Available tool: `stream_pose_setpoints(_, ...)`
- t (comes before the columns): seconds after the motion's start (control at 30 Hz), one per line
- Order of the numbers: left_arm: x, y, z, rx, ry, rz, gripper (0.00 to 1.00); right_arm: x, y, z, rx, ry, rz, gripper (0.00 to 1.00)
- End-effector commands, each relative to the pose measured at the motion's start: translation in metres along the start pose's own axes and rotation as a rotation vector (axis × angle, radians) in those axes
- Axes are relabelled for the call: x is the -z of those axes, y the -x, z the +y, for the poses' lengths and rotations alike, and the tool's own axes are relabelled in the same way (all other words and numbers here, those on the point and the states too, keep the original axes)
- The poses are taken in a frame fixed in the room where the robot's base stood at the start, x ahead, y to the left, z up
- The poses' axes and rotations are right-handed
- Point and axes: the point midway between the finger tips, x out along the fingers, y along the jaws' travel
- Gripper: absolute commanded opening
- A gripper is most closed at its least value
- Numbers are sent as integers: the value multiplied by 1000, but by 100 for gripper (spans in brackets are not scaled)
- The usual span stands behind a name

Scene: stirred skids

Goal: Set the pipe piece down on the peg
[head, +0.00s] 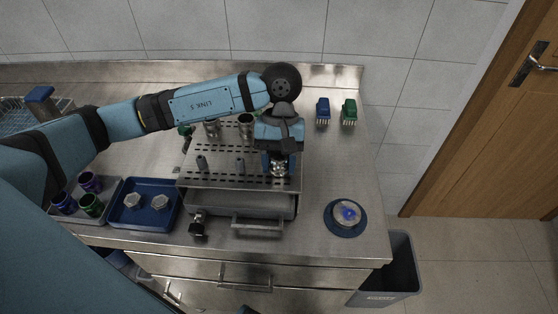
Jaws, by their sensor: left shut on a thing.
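My left gripper (280,160) is over the right part of a slotted metal rack (222,180), pointing down. It is shut on a shiny metal pipe piece (280,171), which shows only partly below the fingers. Whether a peg is under or inside the piece is hidden. Two short grey pegs stand on the rack to the left of the gripper, one at the left (202,164) and one nearer the middle (240,167). Two metal cylinders stand farther back, a left one (212,129) and a right one (246,121). My right gripper is not in view.
A blue tray (145,222) with two hexagonal metal pieces lies left of the rack. Beside it a grey tray holds coloured cups (91,204). A blue brush (323,111) and green brush (349,112) stand back right. A round blue-based device (346,216) sits front right.

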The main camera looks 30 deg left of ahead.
Motion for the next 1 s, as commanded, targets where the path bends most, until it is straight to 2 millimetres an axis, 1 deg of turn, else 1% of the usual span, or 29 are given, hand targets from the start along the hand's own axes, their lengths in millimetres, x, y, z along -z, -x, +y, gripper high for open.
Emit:
stream_pose_setpoints(0.03, 1, -1, 0, 0, 0, 0, 17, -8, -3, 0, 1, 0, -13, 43)
stream_pose_setpoints(0.27, 1, -2, 0, 0, 0, 0, 17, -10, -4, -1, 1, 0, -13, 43)
stream_pose_setpoints(0.63, 2, -5, 0, -1, 0, 0, 17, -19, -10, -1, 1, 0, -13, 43)
stream_pose_setpoints(1.0, 2, -4, 0, 0, 0, 0, 17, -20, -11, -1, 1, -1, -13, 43)
